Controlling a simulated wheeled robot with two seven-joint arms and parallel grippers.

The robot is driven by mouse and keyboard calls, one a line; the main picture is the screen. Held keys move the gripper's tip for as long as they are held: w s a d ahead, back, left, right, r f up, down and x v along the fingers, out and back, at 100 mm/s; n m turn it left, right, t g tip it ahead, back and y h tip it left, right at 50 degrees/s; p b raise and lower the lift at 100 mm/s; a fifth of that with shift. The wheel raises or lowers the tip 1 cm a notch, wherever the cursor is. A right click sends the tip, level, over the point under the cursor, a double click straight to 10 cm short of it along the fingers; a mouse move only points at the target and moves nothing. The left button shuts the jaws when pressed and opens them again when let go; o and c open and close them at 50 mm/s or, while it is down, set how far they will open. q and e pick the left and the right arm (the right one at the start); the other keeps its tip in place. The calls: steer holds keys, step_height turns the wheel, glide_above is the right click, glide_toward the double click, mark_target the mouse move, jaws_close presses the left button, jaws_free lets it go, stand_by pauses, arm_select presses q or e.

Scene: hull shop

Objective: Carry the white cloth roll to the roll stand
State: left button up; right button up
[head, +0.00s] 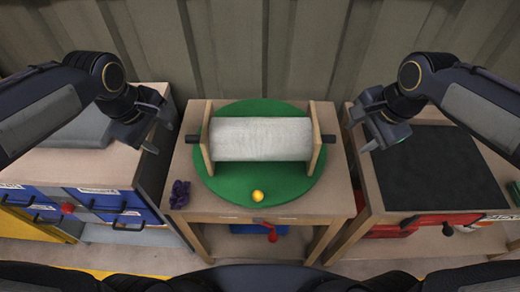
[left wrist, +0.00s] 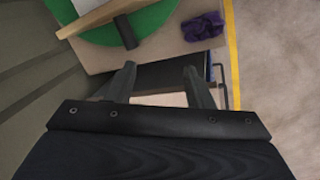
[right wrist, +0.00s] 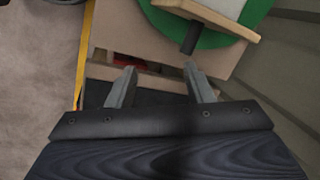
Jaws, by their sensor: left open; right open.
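The white cloth roll (head: 260,139) lies level between two upright wooden end boards, the left one (head: 207,138) and the right one (head: 316,138). A dark rod end sticks out past each board. Roll and boards stand on a round green mat (head: 262,186) on the middle wooden table (head: 345,197). My left gripper (head: 153,137) is open and empty, left of the left rod end (left wrist: 125,32). My right gripper (head: 371,137) is open and empty, right of the right rod end (right wrist: 190,38). Neither gripper touches the roll or rod.
A yellow ball (head: 257,196) lies on the mat's front part. A crumpled purple cloth (head: 180,194) lies at the table's left front. A blue-drawered cabinet (head: 107,203) stands left; a bench with a black top (head: 435,166) stands right. A corrugated wall closes the back.

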mark_target(189, 137)
arm_select(q)
steer(key=w+d+f+n+y+b, duration=0.1)
steer(key=w+d+f+n+b, duration=0.1)
steer(key=w+f+n, duration=0.3)
steer(key=w, duration=0.2)
steer(key=shift+w+d+f+g, duration=0.25)
steer(key=shift+w+d+g, duration=0.05)
steer(key=shift+d+g, duration=0.1)
arm_select(e)
steer(key=w+a+f+m+h, duration=0.1)
steer(key=w+a+f+m, duration=0.1)
steer(key=w+f+m, duration=0.3)
steer(key=shift+w+a+g+h, duration=0.15)
steer(key=shift+w+g+h, duration=0.2)
steer(key=shift+w, duration=0.9)
steer(key=shift+f, duration=0.15)
arm_select(q)
steer(key=shift+w+f, duration=0.25)
steer(key=shift+f, duration=1.05)
steer(key=shift+w+f, duration=0.25)
steer(key=shift+f, duration=1)
steer(key=shift+w+f, duration=0.25)
steer(key=shift+f, duration=1.05)
arm_select(e)
steer(key=shift+w+f, duration=0.25)
steer(key=shift+f, duration=1)
steer(key=shift+w+f, duration=0.25)
steer(key=shift+f, duration=1.05)
steer(key=shift+w+f, duration=0.25)
steer(key=shift+f, duration=1)
